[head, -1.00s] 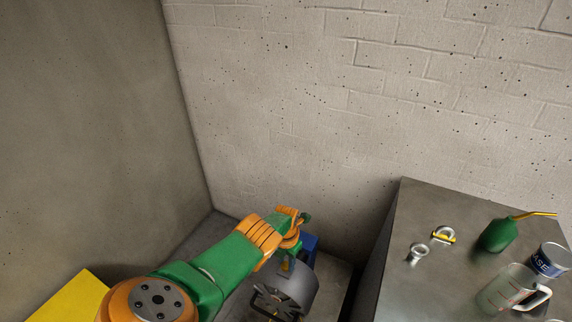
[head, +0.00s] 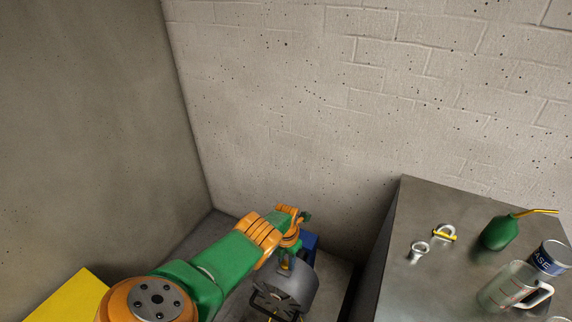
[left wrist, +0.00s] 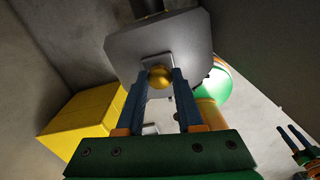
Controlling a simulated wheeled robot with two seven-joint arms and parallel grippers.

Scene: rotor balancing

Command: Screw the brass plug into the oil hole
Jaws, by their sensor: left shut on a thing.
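The brass plug (left wrist: 160,77) shows in the left wrist view as a round gold shape between the two blue fingertips of my left gripper (left wrist: 160,88). That gripper is shut on it. The grey metal housing (left wrist: 180,42) lies just beyond the plug; whether plug and housing touch, I cannot tell. The oil hole is hidden. In the head view the left gripper (head: 286,262) points down at the top of the rounded grey housing (head: 295,285), partly hidden by its own wrist. My right gripper (left wrist: 294,138) shows small at the right edge of the left wrist view, its fingers apart and empty.
A grey metal table (head: 420,215) at right holds a small metal cup (head: 418,249), a shackle-like part with a yellow bar (head: 444,233), a green oil can (head: 499,232), a blue-labelled tin (head: 548,258) and a clear jug (head: 512,287). A yellow box (head: 72,298) stands lower left. Walls close the back and left.

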